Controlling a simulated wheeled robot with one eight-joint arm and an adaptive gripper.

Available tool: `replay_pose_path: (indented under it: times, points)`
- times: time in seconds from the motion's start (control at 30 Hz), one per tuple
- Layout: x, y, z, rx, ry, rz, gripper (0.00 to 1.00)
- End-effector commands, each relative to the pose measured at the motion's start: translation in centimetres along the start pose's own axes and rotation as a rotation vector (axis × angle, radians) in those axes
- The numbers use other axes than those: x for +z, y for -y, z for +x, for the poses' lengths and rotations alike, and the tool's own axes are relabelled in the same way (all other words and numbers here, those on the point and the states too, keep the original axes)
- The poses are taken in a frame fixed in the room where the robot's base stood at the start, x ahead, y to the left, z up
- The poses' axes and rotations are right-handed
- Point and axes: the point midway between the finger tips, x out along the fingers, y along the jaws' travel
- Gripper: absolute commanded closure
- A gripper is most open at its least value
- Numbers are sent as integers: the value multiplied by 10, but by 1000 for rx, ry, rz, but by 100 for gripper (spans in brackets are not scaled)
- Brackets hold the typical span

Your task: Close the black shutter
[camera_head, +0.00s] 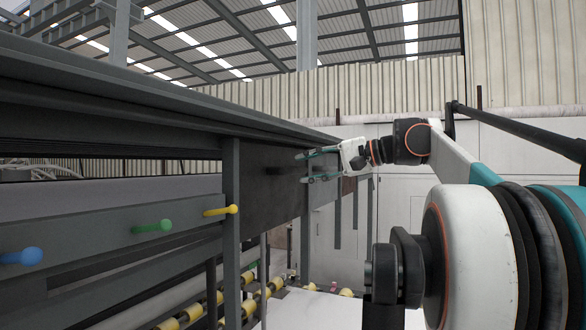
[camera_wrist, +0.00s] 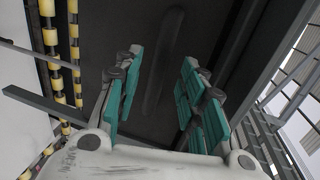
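The black shutter (camera_head: 264,192) is a dark flat panel in the grey metal frame, left of my gripper in the head view. In the wrist view the dark panel (camera_wrist: 150,25) fills the middle, with a long, dark, handle-like shape (camera_wrist: 165,62) running along it. My gripper (camera_head: 303,167) is raised beside the panel, its fingers pointing left towards it. In the wrist view my gripper (camera_wrist: 162,58) is open, with teal finger pads on either side of the handle-like shape. I see no clear contact; the exact gap to the panel cannot be told.
Blue (camera_head: 22,257), green (camera_head: 152,226) and yellow (camera_head: 221,210) knobs stick out from the frame at left. Rollers with yellow rings (camera_head: 192,312) lie below. A grey upright post (camera_head: 231,230) stands left of the panel. Open floor shows at lower middle.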

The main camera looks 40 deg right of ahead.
Motion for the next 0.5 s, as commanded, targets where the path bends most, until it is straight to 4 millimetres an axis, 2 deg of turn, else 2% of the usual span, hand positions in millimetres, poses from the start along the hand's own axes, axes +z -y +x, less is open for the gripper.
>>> replay_pose_path:
  times: [0.03,0.2,0.33,0.5]
  points:
    - [1,2,10,0,4,-1,63]
    - [0,1,35,0,2,0,63]
    - [0,1,46,1,1,0,63]
    - [0,0,51,1,-1,0,63]
